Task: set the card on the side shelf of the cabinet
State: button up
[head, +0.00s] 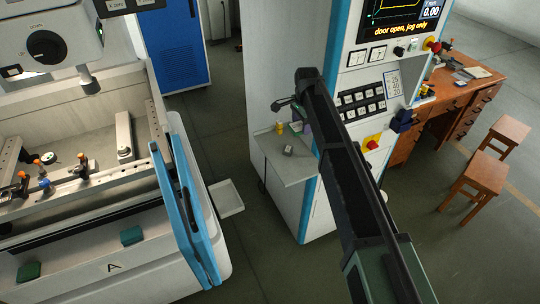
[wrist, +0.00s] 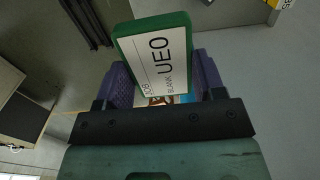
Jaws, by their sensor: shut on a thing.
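My gripper (wrist: 163,82) has purple fingers shut on the card (wrist: 155,55), one on each side of it. The side shelf (head: 290,174) is a grey plate on the left side of the cabinet (head: 272,60). The card appears over the shelf's right part; I cannot tell whether it touches.
A small yellow item (head: 279,128) and a grey block (head: 288,150) stand on the shelf. The shelf's front part is bare. A machine with a blue-edged door (head: 190,200) is at left. A wooden desk (head: 440,105) and stools (head: 480,178) are at right.

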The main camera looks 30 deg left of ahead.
aim_at(299, 166)
jog(key=shift+w+d+f+b, duration=0.1)
jog(key=shift+d+f+b, duration=0.1)
jog(key=shift+f+b, duration=0.1)
notch_tip(299, 166, down, 20)
jog(key=b, duration=2)
jog(key=shift+r+p, duration=0.3)
jog(key=shift+f, duration=0.25)
jog(key=o, duration=0.9)
jog(key=shift+r, duration=0.1)
